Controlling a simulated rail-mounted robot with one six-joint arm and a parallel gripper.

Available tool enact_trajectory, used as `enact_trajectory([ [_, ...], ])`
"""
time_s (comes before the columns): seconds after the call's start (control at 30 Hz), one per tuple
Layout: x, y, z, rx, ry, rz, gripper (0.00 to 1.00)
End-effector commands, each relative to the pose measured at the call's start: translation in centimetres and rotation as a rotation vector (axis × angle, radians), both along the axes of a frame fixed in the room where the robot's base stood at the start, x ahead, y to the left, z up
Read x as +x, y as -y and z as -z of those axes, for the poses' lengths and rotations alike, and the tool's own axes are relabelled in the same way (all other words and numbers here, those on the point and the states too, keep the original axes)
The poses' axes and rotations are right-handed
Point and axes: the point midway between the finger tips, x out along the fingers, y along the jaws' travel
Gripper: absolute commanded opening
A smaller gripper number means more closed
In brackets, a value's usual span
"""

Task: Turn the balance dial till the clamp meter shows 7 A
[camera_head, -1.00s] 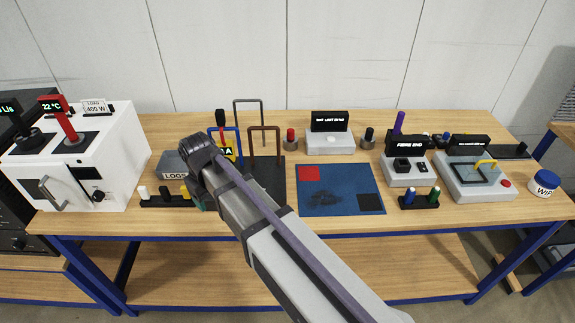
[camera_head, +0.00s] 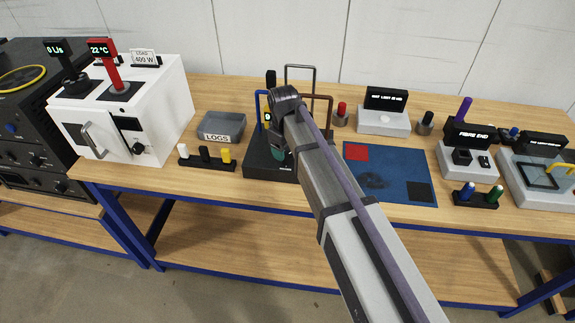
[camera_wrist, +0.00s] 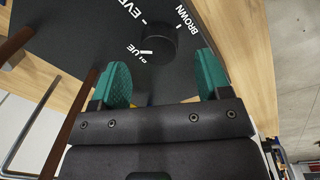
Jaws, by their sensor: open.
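The balance dial (camera_wrist: 157,48) is a black round knob with a white mark on a dark panel (camera_wrist: 85,40), in the wrist view. Printed words BROWN, EVE... and ...LUE stand around it. My gripper (camera_wrist: 160,80) is open, its teal fingers on either side of the dial's near end; I cannot tell whether they touch it. In the head view my arm hides the dial, and a teal finger (camera_head: 278,154) shows over the black panel (camera_head: 256,166). The clamp meter (camera_head: 267,117) is mostly hidden behind my wrist; its reading cannot be made out.
Blue (camera_head: 258,98), brown (camera_head: 330,100) and grey (camera_head: 300,67) wire loops rise behind the panel, close to my wrist. A LOGS tray (camera_head: 221,127) and a rack of small pegs (camera_head: 206,158) are left. A blue mat (camera_head: 395,180) is right. A white box (camera_head: 120,110) stands far left.

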Motion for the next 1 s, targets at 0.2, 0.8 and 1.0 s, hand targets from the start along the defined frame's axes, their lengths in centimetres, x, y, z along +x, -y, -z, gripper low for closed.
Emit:
enact_trajectory([
  [0.2,0.2,0.2,3.8,0.0,0.0,0.001,0.7],
  [0.8,0.2,0.2,3.5,0.0,0.0,0.001,0.37],
  [1.0,0.2,0.2,3.6,0.0,0.0,0.001,0.21],
])
